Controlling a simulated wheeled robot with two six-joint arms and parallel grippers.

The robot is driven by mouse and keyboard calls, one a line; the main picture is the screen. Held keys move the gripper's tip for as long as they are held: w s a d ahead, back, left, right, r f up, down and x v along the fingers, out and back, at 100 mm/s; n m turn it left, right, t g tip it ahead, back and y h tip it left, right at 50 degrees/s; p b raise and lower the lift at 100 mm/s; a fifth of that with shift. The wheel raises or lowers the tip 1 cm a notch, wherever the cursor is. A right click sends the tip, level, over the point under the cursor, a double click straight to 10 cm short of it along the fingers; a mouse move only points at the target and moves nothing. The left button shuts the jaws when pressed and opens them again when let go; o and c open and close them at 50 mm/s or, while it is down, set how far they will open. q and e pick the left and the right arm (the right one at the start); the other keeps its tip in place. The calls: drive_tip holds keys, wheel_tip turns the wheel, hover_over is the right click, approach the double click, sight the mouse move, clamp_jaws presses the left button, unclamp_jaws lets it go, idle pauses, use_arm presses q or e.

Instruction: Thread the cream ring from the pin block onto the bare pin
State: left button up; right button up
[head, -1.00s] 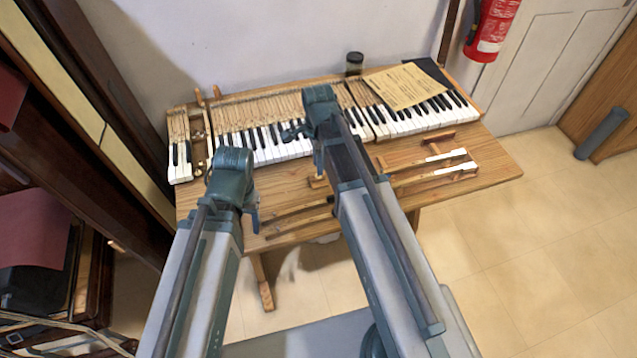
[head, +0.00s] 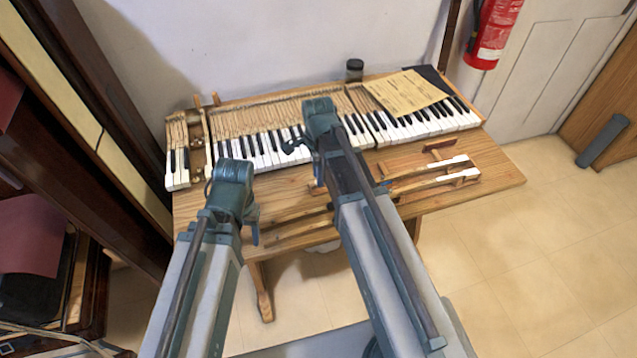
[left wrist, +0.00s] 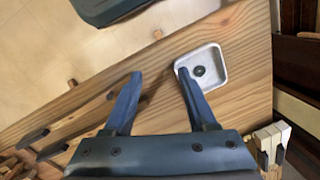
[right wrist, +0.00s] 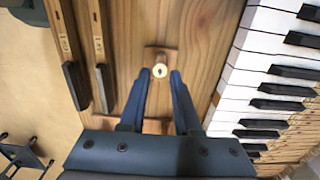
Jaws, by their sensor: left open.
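The cream ring (right wrist: 160,71) sits at the front of the small wooden pin block (right wrist: 161,53) in the right wrist view, with a small dark centre. My right gripper (right wrist: 160,74) has its two fingers apart, one on each side of the ring; whether they touch it is unclear. My left gripper (left wrist: 160,74) is open and empty over the wooden table, left of a small metal tray. In the head view my own arms hide most of both fingertip areas and the pin block. I cannot pick out the bare pin with certainty.
The metal tray (left wrist: 214,57) holds a dark round piece (left wrist: 199,71). Long wooden key levers (right wrist: 97,45) lie on the table near the right gripper. The keyboard (head: 270,148) runs along the back, with a paper sheet (head: 405,92) on it. The table's right end (head: 500,170) is clear.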

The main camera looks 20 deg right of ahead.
drive_tip(key=shift+f+b, duration=0.65)
drive_tip(key=shift+f, duration=0.05)
idle(0.5)
drive_tip(key=c, duration=0.3)
